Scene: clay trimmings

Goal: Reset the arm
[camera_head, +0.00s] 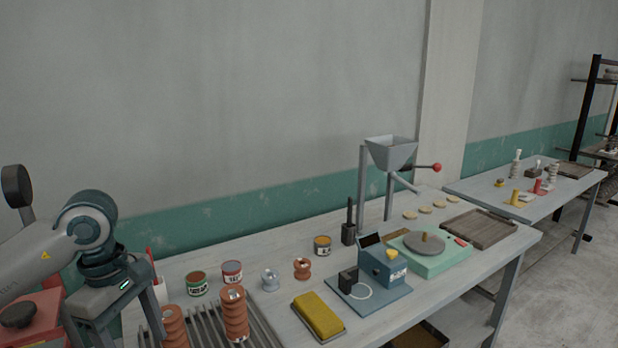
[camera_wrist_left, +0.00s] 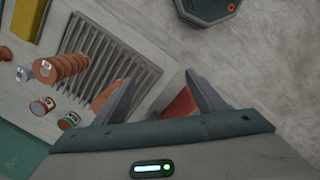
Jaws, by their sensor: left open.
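My left arm comes in from the left in the head view, bent, with its gripper (camera_head: 114,332) pointing down at the left end of the workbench (camera_head: 440,222). The left wrist view shows the two fingers (camera_wrist_left: 160,82) spread apart with nothing held between them. Beyond the fingers lie part of a red thing (camera_wrist_left: 183,103) and a slatted metal rack (camera_wrist_left: 110,62). Ribbed terracotta pieces (camera_head: 235,314) stand at the rack. My right gripper is not in view.
Cans (camera_head: 197,283), a yellow block (camera_head: 319,315), a blue device (camera_head: 384,268), a green device with a round plate (camera_head: 430,262) and a hopper (camera_head: 390,153) crowd the bench. A red box with a dark knob (camera_head: 30,322) is at lower left. A second table (camera_head: 523,193) stands behind.

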